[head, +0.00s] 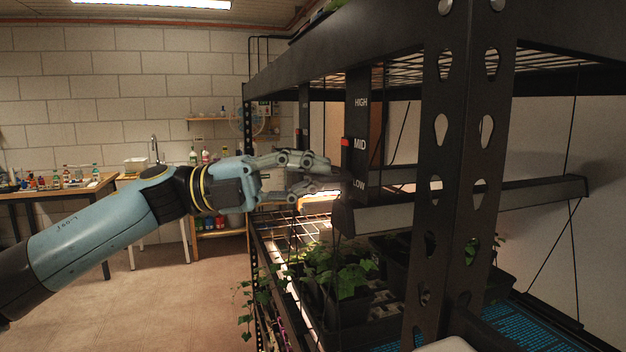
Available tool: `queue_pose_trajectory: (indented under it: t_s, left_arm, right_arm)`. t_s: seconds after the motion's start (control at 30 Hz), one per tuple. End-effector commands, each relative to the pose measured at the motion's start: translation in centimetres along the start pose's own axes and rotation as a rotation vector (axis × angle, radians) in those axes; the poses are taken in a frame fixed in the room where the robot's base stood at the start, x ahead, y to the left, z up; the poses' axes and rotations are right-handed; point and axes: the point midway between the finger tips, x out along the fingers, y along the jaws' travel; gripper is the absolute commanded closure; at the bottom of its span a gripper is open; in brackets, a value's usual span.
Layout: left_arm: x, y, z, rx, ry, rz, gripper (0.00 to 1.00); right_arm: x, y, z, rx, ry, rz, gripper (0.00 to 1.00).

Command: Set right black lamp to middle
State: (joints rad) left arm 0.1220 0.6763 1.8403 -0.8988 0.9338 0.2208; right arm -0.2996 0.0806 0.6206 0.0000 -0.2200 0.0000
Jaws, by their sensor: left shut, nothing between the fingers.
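A long black lamp bar (465,207) hangs across the rack on thin cords, below the LOW label in the picture. A second dark bar (400,176) shows behind it. I cannot tell for sure which is the right black lamp. A black post (357,120) carries the labels HIGH, MID and LOW. A red marker (345,142) sits at its left edge, level with MID. My left gripper (325,174) is shut and empty, its fingertips just left of the post near LOW. Whether it touches anything is unclear. My right gripper is not in view.
A perforated black upright (455,150) stands close in front and hides part of the rack. Green seedlings (345,268) in dark trays stand on the wire shelf below the lamps. A bench (60,192) with bottles is at the far left. The floor at left is clear.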

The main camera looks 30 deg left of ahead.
Motion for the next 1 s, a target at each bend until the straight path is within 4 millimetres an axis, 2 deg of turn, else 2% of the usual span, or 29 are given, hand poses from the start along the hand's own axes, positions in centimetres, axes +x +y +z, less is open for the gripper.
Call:
queue_pose_trajectory:
  t_s: [0.1,0.33,0.63,0.77,1.0]
  left_arm:
    - [0.0,0.1,0.0,0.001,-0.001,0.002,0.97]
    - [0.0,0.1,0.0,0.000,0.000,0.001,0.69]
    - [-0.4,0.2,0.0,-0.001,0.000,0.003,0.69]
    - [-2.0,0.3,0.0,-0.002,0.000,0.008,0.69]
    - [-7.1,0.3,0.0,-0.004,-0.001,0.012,0.69]
  right_arm:
    - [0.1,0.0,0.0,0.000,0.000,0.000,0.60]
    - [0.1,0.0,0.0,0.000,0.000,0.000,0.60]
    - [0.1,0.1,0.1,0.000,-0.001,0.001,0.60]
    - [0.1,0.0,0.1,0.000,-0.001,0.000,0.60]
    - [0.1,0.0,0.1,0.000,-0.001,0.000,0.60]
